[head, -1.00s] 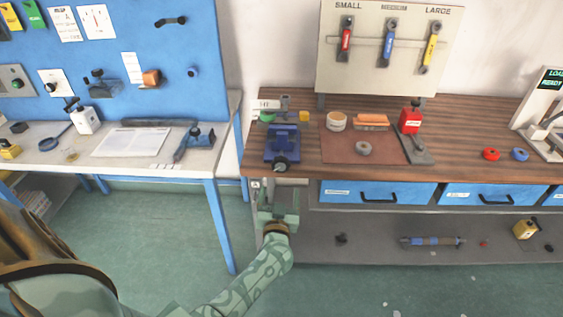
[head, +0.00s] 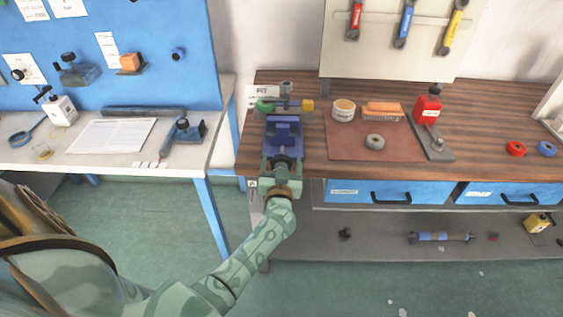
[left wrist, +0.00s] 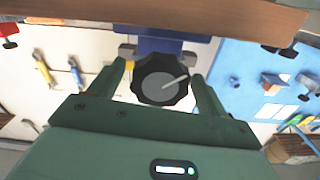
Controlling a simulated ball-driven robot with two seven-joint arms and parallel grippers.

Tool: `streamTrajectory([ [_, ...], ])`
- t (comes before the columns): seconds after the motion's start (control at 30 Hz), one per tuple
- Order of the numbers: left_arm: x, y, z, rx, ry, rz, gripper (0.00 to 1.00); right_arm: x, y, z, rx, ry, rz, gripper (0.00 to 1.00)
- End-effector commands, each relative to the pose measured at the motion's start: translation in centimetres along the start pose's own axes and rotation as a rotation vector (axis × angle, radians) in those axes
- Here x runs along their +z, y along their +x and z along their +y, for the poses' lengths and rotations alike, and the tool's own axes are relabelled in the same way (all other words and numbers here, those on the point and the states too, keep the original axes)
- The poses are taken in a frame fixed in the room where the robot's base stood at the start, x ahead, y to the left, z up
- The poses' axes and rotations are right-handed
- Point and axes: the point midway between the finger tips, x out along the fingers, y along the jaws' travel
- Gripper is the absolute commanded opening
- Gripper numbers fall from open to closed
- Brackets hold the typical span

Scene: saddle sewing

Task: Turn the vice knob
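The blue vice (head: 284,132) stands at the left front of the wooden workbench. Its black round knob (left wrist: 162,80) with a pale pointer line faces me in the left wrist view. My left gripper (head: 281,163) is at the vice's front, and its green fingers (left wrist: 163,84) lie on either side of the knob. The fingers look apart, with a small gap at the left of the knob; the right finger is close to its edge. In the head view the gripper hides the knob. My right gripper is not in view.
On the wooden bench (head: 480,130) are a brown mat (head: 345,150) with a tape roll (head: 375,141), a red bottle (head: 427,105) and red and blue rings. Blue drawers (head: 370,191) sit under the bench's front edge. A white table (head: 90,163) stands to the left.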

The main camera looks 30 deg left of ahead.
Motion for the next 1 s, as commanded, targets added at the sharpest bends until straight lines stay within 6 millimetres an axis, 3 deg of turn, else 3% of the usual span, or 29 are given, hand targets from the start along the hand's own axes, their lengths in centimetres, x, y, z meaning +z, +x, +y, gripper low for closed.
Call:
streamTrajectory([
  [0.03, 0.0, 0.0, 0.0, 0.0, 0.0, 0.0, 0.64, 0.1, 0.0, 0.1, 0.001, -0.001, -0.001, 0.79],
  [0.13, 0.0, 0.0, 0.0, 0.0, 0.0, 0.0, 0.36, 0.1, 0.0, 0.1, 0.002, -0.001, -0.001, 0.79],
  [0.17, 0.0, 0.0, 0.0, 0.0, 0.0, 0.0, 0.33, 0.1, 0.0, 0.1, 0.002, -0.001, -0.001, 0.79],
  [0.57, 0.0, 0.0, 0.0, 0.0, -0.057, -0.001, 0.33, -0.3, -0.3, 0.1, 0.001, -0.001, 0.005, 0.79],
  [1.0, -0.1, 0.0, 0.0, 0.002, -0.399, -0.001, 0.33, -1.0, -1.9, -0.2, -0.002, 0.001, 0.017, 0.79],
])
